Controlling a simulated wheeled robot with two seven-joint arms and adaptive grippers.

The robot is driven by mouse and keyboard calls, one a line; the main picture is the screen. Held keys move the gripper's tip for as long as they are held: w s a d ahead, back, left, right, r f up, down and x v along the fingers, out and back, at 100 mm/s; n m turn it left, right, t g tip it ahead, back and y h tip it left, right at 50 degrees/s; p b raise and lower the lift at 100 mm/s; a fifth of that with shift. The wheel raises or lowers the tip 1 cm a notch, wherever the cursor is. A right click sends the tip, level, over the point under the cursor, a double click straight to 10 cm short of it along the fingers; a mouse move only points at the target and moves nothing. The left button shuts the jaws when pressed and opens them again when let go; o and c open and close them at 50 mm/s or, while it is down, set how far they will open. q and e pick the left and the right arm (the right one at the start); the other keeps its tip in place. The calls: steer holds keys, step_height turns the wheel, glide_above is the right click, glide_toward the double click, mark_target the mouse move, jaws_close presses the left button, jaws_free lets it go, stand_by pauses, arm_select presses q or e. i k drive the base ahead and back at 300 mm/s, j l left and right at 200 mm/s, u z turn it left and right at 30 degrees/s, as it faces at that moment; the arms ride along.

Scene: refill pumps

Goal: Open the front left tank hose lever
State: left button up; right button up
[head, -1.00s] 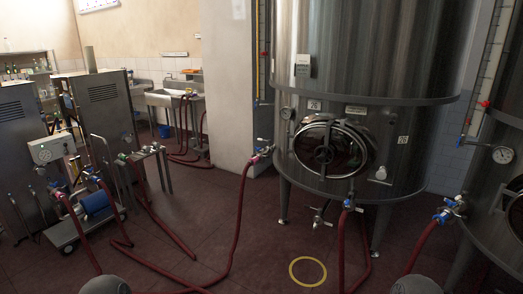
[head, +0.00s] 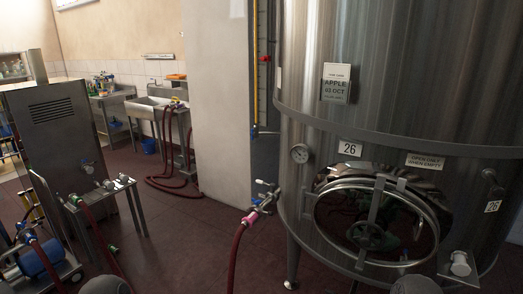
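The large steel tank (head: 420,80) numbered 26 fills the right half of the head view. Neither of my grippers is in view. Two dark rounded parts of mine show at the bottom edge.
A round hatch (head: 318,222) is on the tank front. A pillar (head: 222,110) stands behind the valve. A steel cabinet (head: 62,130), a small metal stand (head: 130,185) and a cart with a blue pump (head: 40,258) are at left. Floor (head: 185,235) between them and the valve is mostly clear.

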mark_target(264, 183)
steer(key=i, duration=1.15)
